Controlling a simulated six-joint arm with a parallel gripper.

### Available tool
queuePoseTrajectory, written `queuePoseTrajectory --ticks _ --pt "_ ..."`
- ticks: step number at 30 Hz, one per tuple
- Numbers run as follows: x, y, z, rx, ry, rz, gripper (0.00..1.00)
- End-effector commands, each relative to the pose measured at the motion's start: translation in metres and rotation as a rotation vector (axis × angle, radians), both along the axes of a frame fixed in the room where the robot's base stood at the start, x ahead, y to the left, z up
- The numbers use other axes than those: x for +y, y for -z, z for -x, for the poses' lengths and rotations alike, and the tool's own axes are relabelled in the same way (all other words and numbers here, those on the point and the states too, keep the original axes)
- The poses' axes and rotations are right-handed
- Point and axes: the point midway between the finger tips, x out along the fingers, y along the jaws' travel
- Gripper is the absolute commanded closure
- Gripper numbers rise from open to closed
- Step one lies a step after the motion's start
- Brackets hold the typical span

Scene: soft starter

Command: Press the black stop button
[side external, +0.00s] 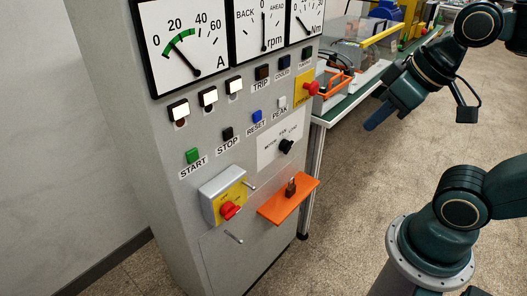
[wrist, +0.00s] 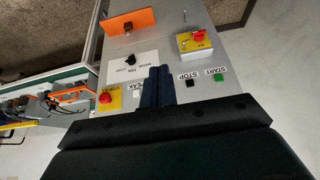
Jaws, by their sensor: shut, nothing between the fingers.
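The black stop button (side external: 227,133) is a small dark square above the STOP label on the grey panel. It also shows in the wrist view (wrist: 190,83), just right of my fingers. The green start button (side external: 192,155) is to its left and the blue reset button (side external: 257,116) to its right in the side view. My gripper (side external: 372,125) is shut and empty, out in the air to the right of the panel and apart from it. In the wrist view its closed fingers (wrist: 157,82) cover the reset button's area.
A yellow-backed red emergency button (side external: 309,89), a black selector knob (side external: 286,146), a red rotary switch (side external: 230,210) and an orange shelf (side external: 288,201) stick out of the panel. A bench (side external: 365,85) stands behind. Open floor lies between panel and arm.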

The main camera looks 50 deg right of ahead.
Motion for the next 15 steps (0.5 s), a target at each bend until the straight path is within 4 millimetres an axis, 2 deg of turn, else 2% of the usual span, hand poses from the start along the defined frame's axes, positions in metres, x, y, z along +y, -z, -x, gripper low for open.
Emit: queuePoseTrajectory --ticks 15 --pt "0.0002 0.0015 -0.0039 0.0 -0.007 0.005 1.0"
